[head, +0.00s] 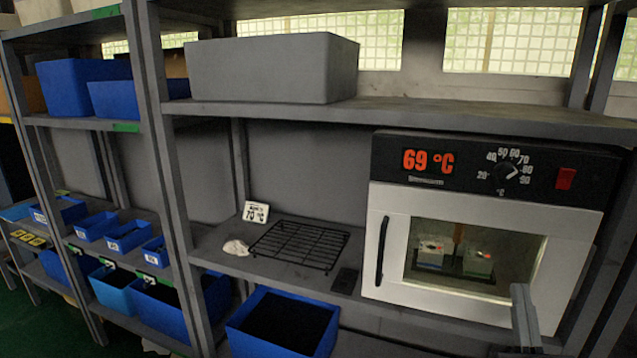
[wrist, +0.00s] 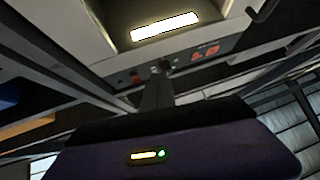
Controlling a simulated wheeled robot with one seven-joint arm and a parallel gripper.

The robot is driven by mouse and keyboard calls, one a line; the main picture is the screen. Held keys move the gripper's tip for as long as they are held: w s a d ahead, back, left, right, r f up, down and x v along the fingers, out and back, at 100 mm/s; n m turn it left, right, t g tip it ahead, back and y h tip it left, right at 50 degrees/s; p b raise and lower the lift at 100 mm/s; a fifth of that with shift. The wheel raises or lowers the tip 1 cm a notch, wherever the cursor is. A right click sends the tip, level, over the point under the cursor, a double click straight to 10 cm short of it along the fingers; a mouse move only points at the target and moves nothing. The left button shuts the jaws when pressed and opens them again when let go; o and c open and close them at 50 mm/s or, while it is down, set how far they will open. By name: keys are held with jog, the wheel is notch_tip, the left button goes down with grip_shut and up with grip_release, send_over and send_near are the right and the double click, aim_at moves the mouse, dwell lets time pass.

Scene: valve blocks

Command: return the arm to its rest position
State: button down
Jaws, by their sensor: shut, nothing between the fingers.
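In the wrist view my gripper (wrist: 157,88) shows beyond its dark housing, which carries a small yellow and green light. Its fingers are together with nothing between them. It points toward the white oven, which appears upside down there, and is apart from it as far as I can tell. In the head view a grey upright piece, probably part of my arm, stands before the lower right of the oven (head: 384,290). The oven door is shut, its display reads 69 °C, and valve blocks (head: 478,259) show through its window. Most of my arm is out of view.
A black wire rack (head: 299,245) lies on the shelf left of the oven, with a small 70 °C card (head: 256,212) and a white cloth (head: 236,247). A blue bin (head: 238,330) is below. A grey bin (head: 272,68) stands above. Shelf posts flank the oven.

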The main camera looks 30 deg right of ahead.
jog(key=s+a+f+n+y, duration=0.25)
jog(key=a+f+y, duration=0.4)
jog(key=a, duration=0.45)
jog(key=s+a+f+n+g+y, duration=0.2)
jog(key=s+a+f+g+y, duration=0.1)
jog(key=s+a, duration=0.5)
jog(key=s+a+f+n+g+y+p, duration=0.1)
jog(key=s+a+f+n+g+y, duration=0.1)
jog(key=s+a+y, duration=0.4)
jog(key=s+a+f+g, duration=0.1)
jog(key=s+a+f, duration=0.1)
jog(key=a, duration=0.3)
jog(key=shift+a+f, duration=0.35)
jog(key=shift+f, duration=0.05)
